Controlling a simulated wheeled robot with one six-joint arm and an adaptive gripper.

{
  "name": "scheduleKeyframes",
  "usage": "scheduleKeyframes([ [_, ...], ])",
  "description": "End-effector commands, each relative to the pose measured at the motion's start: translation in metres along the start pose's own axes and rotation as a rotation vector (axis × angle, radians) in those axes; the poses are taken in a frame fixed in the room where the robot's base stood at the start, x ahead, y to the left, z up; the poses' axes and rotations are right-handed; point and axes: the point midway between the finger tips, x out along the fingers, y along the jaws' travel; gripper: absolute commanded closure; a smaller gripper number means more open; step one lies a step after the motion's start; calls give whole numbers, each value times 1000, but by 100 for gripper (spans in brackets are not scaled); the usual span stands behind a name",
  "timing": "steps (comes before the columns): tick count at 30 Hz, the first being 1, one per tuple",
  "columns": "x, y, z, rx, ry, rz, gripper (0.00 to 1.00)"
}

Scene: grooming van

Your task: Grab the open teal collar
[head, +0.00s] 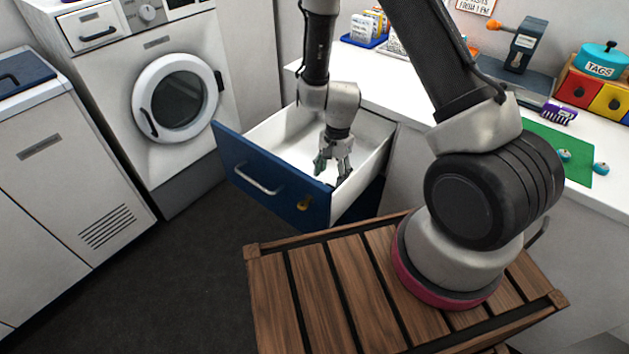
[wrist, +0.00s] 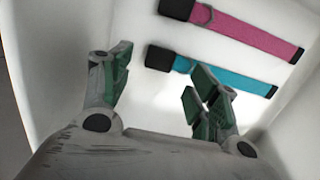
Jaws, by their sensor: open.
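The teal collar (wrist: 242,82) lies flat and stretched out on the white floor of the open blue-fronted drawer (head: 263,177). It has a black buckle at its left end and a dark tip at its right end. A pink collar (wrist: 255,36) of the same kind lies beside it, farther up in the wrist view. My gripper (head: 332,171) reaches down into the drawer. Neither collar can be made out in the head view.
The drawer's white walls stand close around my gripper. A white counter (head: 417,78) runs behind and right, with a green mat (head: 560,150) and a TAGS tin (head: 600,57). A washing machine (head: 170,90) stands at left. Dark floor (head: 180,270) is clear.

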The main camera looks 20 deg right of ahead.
Motion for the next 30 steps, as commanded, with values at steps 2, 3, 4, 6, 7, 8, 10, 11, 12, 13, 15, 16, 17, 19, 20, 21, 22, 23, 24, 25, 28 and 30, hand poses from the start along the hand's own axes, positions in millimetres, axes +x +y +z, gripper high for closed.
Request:
scheduleKeyframes([
  [2, 13, 1, 0, 1, -1, 3, 39],
  [3, 20, 1, 1, 0, -1, 3, 39],
  [4, 25, 1, 1, 0, -1, 3, 39],
  [6, 35, 0, 1, -1, -1, 2, 39],
  [7, 38, 0, 1, -1, -1, 2, 39],
  [8, 40, 0, 1, 0, -1, 1, 39],
  [10, 44, 0, 1, -2, 0, 1, 39],
  [11, 45, 0, 1, -2, 0, 1, 39],
  [12, 45, 0, 1, -1, 0, 0, 39],
  [13, 45, 0, 1, -2, 0, 0, 39],
  [15, 45, 0, 1, -2, 0, 0, 39],
  [16, 45, 0, 1, -2, 0, 0, 39],
  [17, 45, 0, 1, -2, 0, 0, 43],
  [19, 44, 0, 1, -2, 0, 0, 56],
  [20, 44, 0, 1, -2, 0, 0, 61],
  [21, 44, 0, 1, -2, 0, 0, 68],
  [22, 44, 0, 1, -2, 0, 0, 74],
  [23, 44, 0, 1, -2, 0, 0, 79],
  [24, 44, 0, 1, -2, 0, 0, 81],
  [25, 45, 0, 1, -2, 0, 0, 81],
  [28, 45, 0, 1, -2, 0, 0, 83],
  [30, 45, 0, 1, -2, 0, 0, 84],
])
